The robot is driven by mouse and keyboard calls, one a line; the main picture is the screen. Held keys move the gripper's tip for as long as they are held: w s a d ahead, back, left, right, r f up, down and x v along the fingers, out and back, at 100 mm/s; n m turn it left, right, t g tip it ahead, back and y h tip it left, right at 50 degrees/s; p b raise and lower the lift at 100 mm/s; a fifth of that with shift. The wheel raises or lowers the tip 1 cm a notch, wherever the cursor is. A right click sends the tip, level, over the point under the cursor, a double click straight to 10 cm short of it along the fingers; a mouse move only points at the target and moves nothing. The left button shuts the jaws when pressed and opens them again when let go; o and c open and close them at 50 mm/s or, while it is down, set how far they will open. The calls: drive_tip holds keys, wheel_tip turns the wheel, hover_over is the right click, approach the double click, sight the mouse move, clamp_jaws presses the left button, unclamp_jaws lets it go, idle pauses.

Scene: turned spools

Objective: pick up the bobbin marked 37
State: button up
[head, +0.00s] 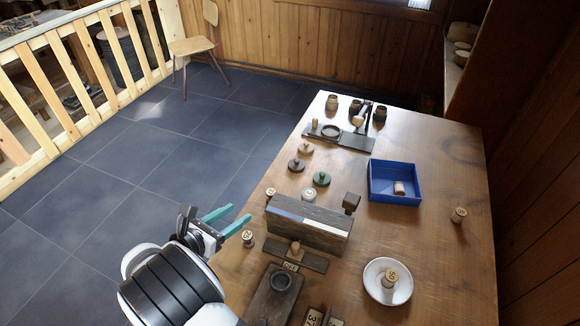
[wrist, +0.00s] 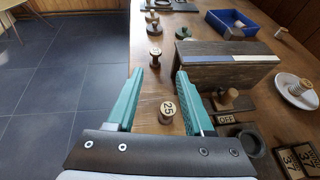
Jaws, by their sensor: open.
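My gripper (head: 241,212) is open and empty, its teal fingers over the table's left edge. In the wrist view, a wooden bobbin marked 25 (wrist: 168,108) stands upright between the fingers' lines, apart from both; it also shows in the head view (head: 247,238). Another bobbin (wrist: 155,57) stands beyond the fingertips. A bobbin (head: 390,277) stands on the white saucer (head: 371,284), one (head: 458,214) stands at the right, and one (head: 399,187) is in the blue tray (head: 394,197). I cannot read 37 on any bobbin. A plate marked 37 (wrist: 307,156) lies at the wrist view's lower right.
A long dark wood block (head: 308,227) stands right of the gripper. A board with a knob and OFF label (head: 300,257) and a dark board with a round cup (head: 281,282) lie nearer. Knobbed discs (head: 322,179) stand beyond the block. The table's right side is largely clear.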

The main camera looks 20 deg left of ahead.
sight(269, 193)
drive_tip(key=x, duration=0.5)
drive_tip(key=f+x, duration=0.1)
drive_tip(key=x, duration=0.9)
drive_tip(key=shift+a+f, duration=0.3)
drive_tip(key=shift+a, duration=0.05)
clamp_jaws()
